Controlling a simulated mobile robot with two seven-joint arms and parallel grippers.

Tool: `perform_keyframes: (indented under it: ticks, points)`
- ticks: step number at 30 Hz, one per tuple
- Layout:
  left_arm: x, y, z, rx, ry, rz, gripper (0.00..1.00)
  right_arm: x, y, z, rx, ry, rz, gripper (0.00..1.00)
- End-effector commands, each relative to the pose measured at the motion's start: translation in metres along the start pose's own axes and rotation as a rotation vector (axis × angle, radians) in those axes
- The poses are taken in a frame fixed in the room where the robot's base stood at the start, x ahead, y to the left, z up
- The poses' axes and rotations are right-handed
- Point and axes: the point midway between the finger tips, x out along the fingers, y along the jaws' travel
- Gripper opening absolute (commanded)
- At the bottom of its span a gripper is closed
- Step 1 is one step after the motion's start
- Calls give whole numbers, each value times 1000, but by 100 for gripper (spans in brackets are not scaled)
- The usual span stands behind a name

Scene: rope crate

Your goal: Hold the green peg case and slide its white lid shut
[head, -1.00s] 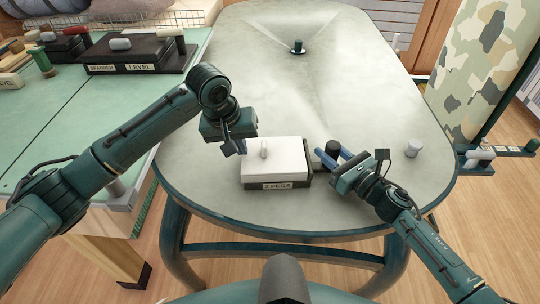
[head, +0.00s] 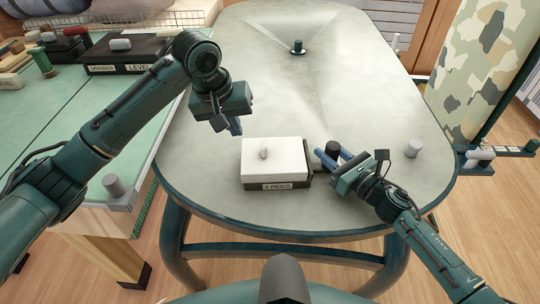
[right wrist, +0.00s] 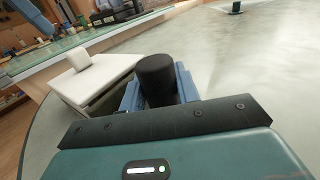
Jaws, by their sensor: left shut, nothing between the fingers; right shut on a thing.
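My right gripper (head: 338,157) is shut on a black upright handle (right wrist: 157,77) at the case's right end. My left gripper (head: 236,126) is shut and empty, above and to the left of the lid, clear of it.
A grey cylinder (head: 413,148) stands on the table right of my right gripper. A dark green peg (head: 297,47) stands at the far end. The table's middle is clear. A green workbench (head: 50,125) with labelled trays is at left.

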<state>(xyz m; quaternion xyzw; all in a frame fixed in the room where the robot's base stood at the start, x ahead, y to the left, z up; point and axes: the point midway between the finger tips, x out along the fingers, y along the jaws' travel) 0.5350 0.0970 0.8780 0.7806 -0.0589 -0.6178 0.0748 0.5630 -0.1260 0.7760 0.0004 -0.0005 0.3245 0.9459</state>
Motion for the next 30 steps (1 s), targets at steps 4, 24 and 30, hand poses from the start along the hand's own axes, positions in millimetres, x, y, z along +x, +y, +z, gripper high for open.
perform_keyframes:
  ticks: [4,24,30]
  points:
    - [0,0,0,0,0,0,0,0,1,-2,-2,4,2,0]
    - [1,0,0,0,0,0,0,0,0,-1,-1,1,1,57]
    - [0,0,0,0,0,0,0,-6,0,-2,0,3,0,57]
